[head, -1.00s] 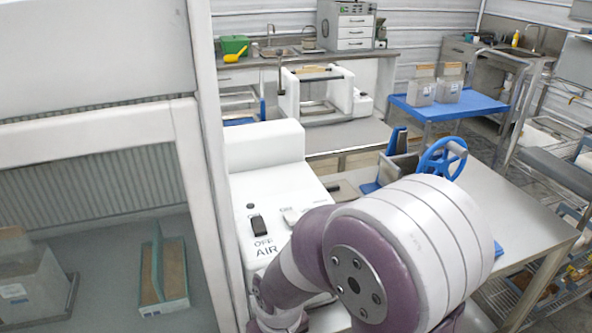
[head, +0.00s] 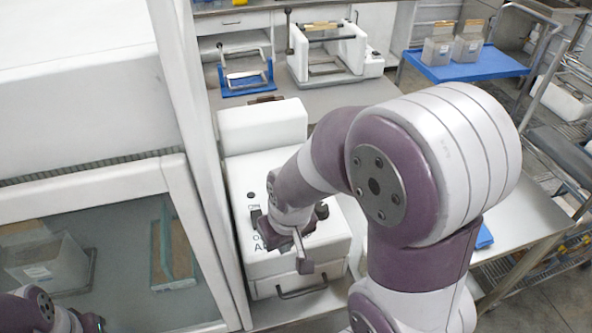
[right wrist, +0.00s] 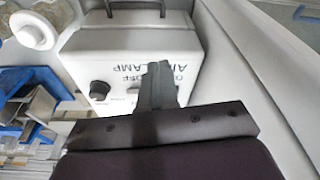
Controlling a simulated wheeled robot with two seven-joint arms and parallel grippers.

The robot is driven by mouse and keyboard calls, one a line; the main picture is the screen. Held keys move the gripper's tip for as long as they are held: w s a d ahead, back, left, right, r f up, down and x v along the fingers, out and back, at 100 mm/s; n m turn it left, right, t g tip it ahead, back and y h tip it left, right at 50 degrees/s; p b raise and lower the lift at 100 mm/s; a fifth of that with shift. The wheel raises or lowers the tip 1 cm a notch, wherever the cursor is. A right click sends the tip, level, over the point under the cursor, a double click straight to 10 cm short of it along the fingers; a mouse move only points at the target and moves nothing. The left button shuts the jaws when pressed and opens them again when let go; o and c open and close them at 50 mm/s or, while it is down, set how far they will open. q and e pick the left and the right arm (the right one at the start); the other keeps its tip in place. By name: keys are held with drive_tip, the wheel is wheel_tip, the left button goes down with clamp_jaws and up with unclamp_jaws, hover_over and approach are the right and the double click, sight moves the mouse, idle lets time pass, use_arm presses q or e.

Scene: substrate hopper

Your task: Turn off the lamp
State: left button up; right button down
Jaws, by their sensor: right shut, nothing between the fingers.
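The lamp switch panel is the sloped top of a white control box (head: 250,180). The words LAMP and AIR show upside down on the box in the right wrist view (right wrist: 125,45), with OFF and ON marks beside them. My right gripper (head: 303,252) is over the panel near its front edge, shut and empty. Its fingers (right wrist: 158,85) cover part of the panel by the labels, hiding switches; I cannot tell if they touch one. The lamp itself is not identifiable. Part of my left arm shows at the bottom left; its gripper (head: 93,322) is too unclear to judge.
A black knob (head: 321,211) stands on the box's right side, and a drawer handle (head: 302,292) is on its front. A glass-fronted cabinet (head: 172,185) stands close on the left. A steel table (head: 520,215) lies to the right.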

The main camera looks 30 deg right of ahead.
drive_tip(key=w+d+r+m+g+b, duration=0.1)
drive_tip(key=w+d+r+m, duration=0.2)
drive_tip(key=w+d+r, duration=0.6)
drive_tip(key=f, duration=0.7)
drive_tip(key=w+a+f, duration=0.1)
drive_tip(key=f, duration=0.3)
drive_tip(key=shift+f, duration=0.35)
drive_tip(key=shift+s+f, duration=0.25)
drive_tip(key=shift+f, duration=0.2)
use_arm(q)
wheel_tip(320, 180, up, 3)
drive_tip(key=shift+f, duration=0.15)
drive_tip(key=shift+f, duration=0.1)
use_arm(e)
drive_tip(key=shift+w+f, duration=0.1)
